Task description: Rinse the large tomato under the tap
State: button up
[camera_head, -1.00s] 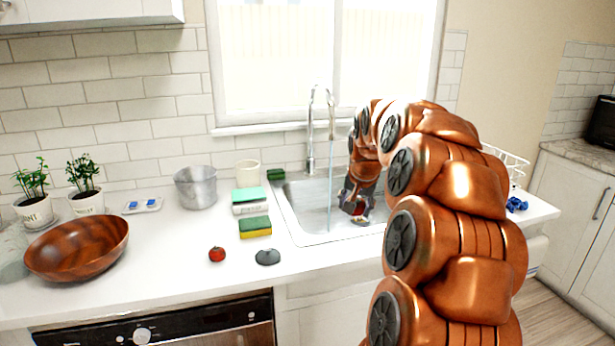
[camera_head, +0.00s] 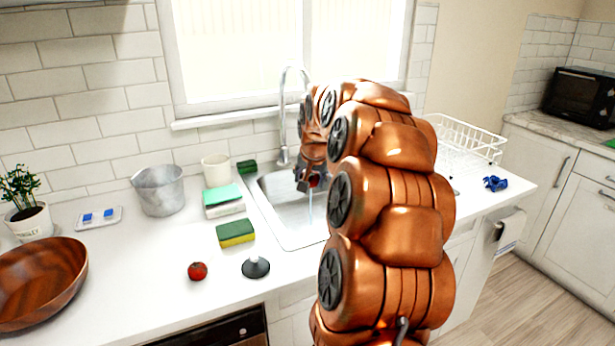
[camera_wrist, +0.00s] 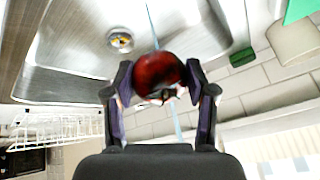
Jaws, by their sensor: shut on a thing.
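My gripper (camera_head: 308,182) is down at the sink (camera_head: 277,205), below the tap's (camera_head: 284,125) spout. In the wrist view its two fingers (camera_wrist: 158,80) are shut on a dark red, shiny tomato (camera_wrist: 158,70), one finger on each side. A thin pale-blue water stream (camera_wrist: 152,25) lines up with the tomato and shows on both sides of it. In the head view the stream (camera_head: 310,209) shows below the gripper. Most of the held tomato is hidden there. A smaller-looking red tomato (camera_head: 197,271) lies on the counter, left of the sink.
A black sink stopper (camera_head: 256,267), sponge (camera_head: 235,233), soap box (camera_head: 223,201), cream cup (camera_head: 215,168), metal pot (camera_head: 158,190) and wooden bowl (camera_head: 40,282) stand left of the sink. A white dish rack (camera_head: 465,143) stands right. The drain (camera_wrist: 121,41) is open to view.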

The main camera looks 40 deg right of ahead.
jog(key=w+d+f+p, duration=0.2)
jog(key=w+d+p, duration=0.2)
jog(key=w+d, duration=0.2)
jog(key=shift+w+d, duration=0.35)
jog(key=shift+d, duration=0.9)
jog(key=shift+f, duration=0.1)
jog(key=shift+s+d, duration=0.2)
jog(key=shift+s, duration=0.05)
jog(key=shift+s+d, duration=0.2)
jog(key=shift+s, duration=0.05)
dwell(0.5)
jog(key=shift+w+a+b, duration=0.35)
jog(key=shift+w+b, duration=0.15)
